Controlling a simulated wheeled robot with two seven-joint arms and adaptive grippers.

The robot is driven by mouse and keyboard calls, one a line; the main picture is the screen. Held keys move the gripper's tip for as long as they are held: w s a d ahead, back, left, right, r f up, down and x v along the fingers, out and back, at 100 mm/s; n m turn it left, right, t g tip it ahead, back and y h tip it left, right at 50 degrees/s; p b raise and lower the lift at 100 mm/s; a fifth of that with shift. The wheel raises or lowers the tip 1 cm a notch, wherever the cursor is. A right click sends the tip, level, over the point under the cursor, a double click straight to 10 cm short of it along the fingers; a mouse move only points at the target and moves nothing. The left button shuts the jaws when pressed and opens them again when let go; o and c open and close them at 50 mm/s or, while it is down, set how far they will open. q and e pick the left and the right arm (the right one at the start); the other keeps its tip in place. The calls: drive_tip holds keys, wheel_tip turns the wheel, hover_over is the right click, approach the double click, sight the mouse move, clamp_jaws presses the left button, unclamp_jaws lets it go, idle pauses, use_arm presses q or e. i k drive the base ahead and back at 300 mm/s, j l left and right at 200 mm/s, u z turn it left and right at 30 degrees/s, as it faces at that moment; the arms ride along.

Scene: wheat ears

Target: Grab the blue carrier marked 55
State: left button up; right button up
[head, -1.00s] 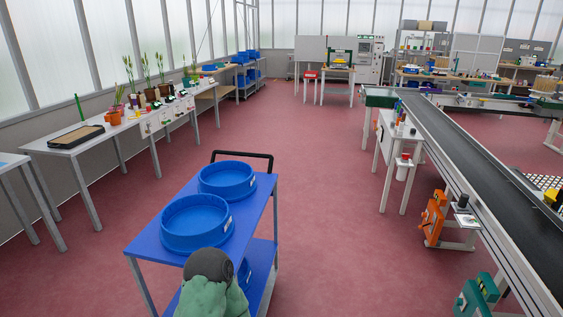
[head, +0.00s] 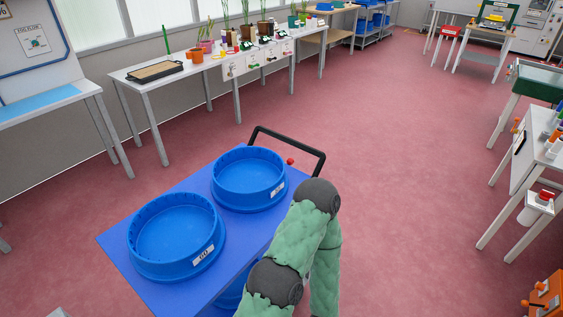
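Two round blue carriers stand side by side on the blue top of a cart (head: 118,240). The nearer carrier (head: 172,262) has a white label on its front; its mark is too small to read surely. The farther carrier (head: 246,201) also has a white label that I cannot read. Part of another blue thing (head: 230,294) shows on the cart's lower level, mostly hidden. I cannot tell which carrier is marked 55. One green-sleeved arm of mine rises at the cart's right side and covers part of its edge. Neither gripper shows.
The cart's black handle (head: 289,143) is at its far end, with a small red knob (head: 290,161) near it. A white bench with plants (head: 200,62) stands behind. A white table (head: 526,172) is at the right. The red floor between is clear.

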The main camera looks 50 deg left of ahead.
sight(245, 178)
drive_tip(key=i+u, duration=0.1)
drive_tip(key=i, duration=0.45)
drive_tip(key=i+l+u, duration=0.1)
drive_tip(key=i, duration=0.5)
drive_tip(key=i+l+u, duration=0.15)
drive_tip(key=i, duration=0.4)
drive_tip(key=i+u, duration=0.1)
drive_tip(key=u, duration=1.95)
